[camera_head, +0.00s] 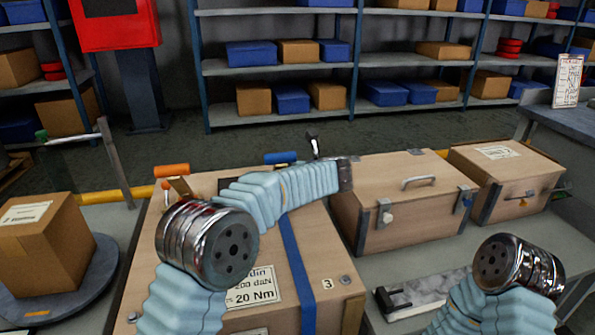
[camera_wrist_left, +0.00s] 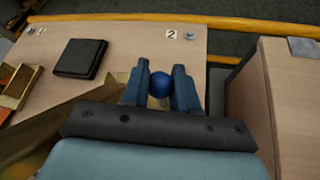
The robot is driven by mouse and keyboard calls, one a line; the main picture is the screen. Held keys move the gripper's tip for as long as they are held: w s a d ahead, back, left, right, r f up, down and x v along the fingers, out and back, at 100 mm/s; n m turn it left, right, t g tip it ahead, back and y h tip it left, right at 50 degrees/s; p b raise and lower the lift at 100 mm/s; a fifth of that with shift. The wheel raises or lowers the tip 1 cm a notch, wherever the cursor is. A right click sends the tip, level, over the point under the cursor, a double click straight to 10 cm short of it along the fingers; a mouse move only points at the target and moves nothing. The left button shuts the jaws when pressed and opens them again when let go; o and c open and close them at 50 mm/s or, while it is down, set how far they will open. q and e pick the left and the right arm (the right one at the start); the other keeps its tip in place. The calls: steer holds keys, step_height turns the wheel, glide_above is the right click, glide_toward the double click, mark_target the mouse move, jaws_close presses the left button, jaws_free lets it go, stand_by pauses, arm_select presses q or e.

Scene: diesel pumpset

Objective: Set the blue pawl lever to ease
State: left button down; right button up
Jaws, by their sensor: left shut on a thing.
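The blue pawl lever shows in the left wrist view as a round blue end (camera_wrist_left: 160,82) between the fingers of my left gripper (camera_wrist_left: 160,88). The two fingers stand on either side and are shut on it. In the head view a blue cylindrical grip (camera_head: 280,157) shows just beyond my left forearm, above the back of the wooden crate (camera_head: 300,290); I cannot tell if it is the same part. My left arm reaches across this crate, and its forearm hides the lever's base. My right arm is at the lower right, its gripper out of view.
An orange grip (camera_head: 171,170) stands at the crate's back left. A blue strap (camera_head: 295,262) runs down the crate's front. A latched wooden box (camera_head: 390,222) is close on the right, another (camera_head: 505,180) beyond it. A cardboard box (camera_head: 40,250) stands at left.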

arm_select(q)
steer(key=c, duration=1.2)
jaws_free()
steer(key=shift+o, duration=0.2)
